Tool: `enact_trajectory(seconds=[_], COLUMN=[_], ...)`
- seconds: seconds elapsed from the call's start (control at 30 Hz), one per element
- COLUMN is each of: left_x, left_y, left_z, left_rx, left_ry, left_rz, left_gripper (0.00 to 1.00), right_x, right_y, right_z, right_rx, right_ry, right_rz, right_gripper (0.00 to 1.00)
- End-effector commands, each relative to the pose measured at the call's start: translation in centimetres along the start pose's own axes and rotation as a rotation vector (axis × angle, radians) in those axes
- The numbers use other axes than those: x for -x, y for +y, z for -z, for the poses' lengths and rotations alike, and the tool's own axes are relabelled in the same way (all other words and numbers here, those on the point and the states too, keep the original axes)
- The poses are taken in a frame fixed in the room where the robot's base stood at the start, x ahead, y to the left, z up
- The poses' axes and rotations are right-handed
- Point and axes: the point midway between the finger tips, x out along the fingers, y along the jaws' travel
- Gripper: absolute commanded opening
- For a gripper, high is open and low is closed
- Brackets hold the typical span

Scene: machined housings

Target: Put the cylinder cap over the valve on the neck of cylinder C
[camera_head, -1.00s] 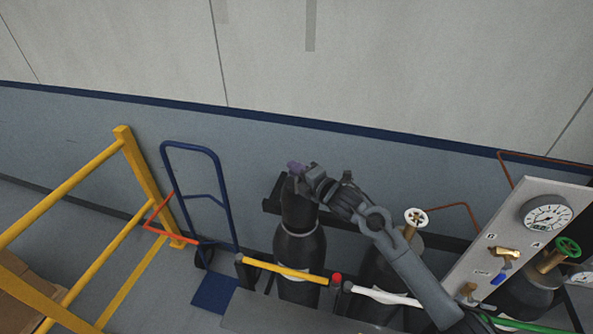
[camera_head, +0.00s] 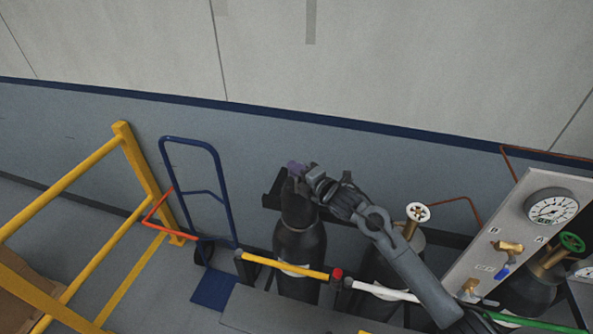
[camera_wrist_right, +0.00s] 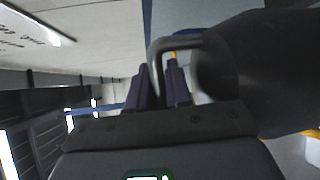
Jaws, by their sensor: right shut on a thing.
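The cylinder cap (camera_head: 299,205) is a dark, rounded sleeve at the top of the leftmost dark cylinder (camera_head: 300,245), apparently cylinder C. It looks upright and in line with the neck; whether it is fully seated I cannot tell. The valve is hidden. My right gripper (camera_head: 296,169) is at the cap's top, shut on it. In the right wrist view, its purple fingers (camera_wrist_right: 158,88) are at a grey loop beside a large dark round body, the cap (camera_wrist_right: 265,65). My left gripper is not in view.
A middle cylinder with a white handwheel (camera_head: 417,212) stands to the right, partly behind my right arm. A gauge panel (camera_head: 520,225) and green handwheel (camera_head: 572,242) are further right. A yellow bar (camera_head: 290,266) crosses the left cylinder's front. A blue hand truck (camera_head: 222,190) and yellow railing (camera_head: 135,165) stand left.

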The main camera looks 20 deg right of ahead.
Motion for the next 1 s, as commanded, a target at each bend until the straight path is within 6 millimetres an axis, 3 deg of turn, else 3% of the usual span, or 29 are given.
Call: enact_trajectory(seconds=[0.17,0.2,0.4,0.77,1.0], left_x=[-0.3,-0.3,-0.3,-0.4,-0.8], left_y=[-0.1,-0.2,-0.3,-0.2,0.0], left_z=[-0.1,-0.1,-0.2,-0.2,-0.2], left_rx=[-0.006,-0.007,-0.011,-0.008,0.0], left_ry=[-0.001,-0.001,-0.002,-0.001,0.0], left_rz=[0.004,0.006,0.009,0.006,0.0], left_gripper=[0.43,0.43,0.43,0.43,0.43], right_x=[-0.1,-0.1,-0.1,0.6,3.5], right_y=[-0.2,-0.2,-0.2,-0.8,-0.8], right_z=[0.0,0.0,0.0,0.1,0.0], right_rx=[0.0,0.0,0.0,0.0,0.003], right_ry=[-0.001,-0.001,-0.001,0.001,-0.001], right_rz=[-0.005,-0.005,-0.003,0.005,0.004], right_gripper=[0.0,0.22,0.49,0.49,0.49])
